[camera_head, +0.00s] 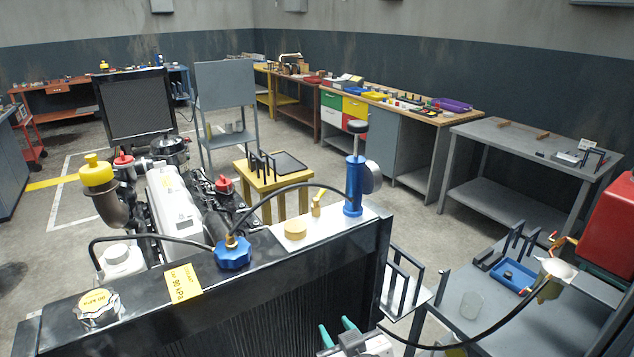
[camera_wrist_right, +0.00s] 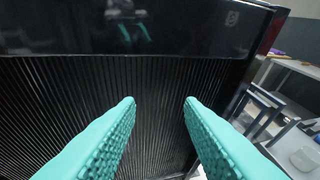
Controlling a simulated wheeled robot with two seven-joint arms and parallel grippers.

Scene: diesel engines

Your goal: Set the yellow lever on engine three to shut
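The engine (camera_head: 170,205) stands behind a black radiator (camera_head: 240,320) in the head view. I cannot make out a lever clearly. A small yellow brass-like piece (camera_head: 316,204) stands upright on the radiator's top, between a round tan cap (camera_head: 295,229) and a blue pump-like device (camera_head: 354,185); whether it is the lever I cannot tell. My right gripper (camera_head: 337,332) is at the bottom of the head view, in front of the radiator. In the right wrist view its teal fingers (camera_wrist_right: 159,103) are apart and empty, facing the radiator's dark fins (camera_wrist_right: 60,100). My left gripper is not in view.
A blue cap with a black hose (camera_head: 233,252), a yellow label (camera_head: 183,282) and a silver cap (camera_head: 99,308) sit along the radiator top. A grey bench (camera_head: 540,320) with a blue tray (camera_head: 513,276) stands at the right.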

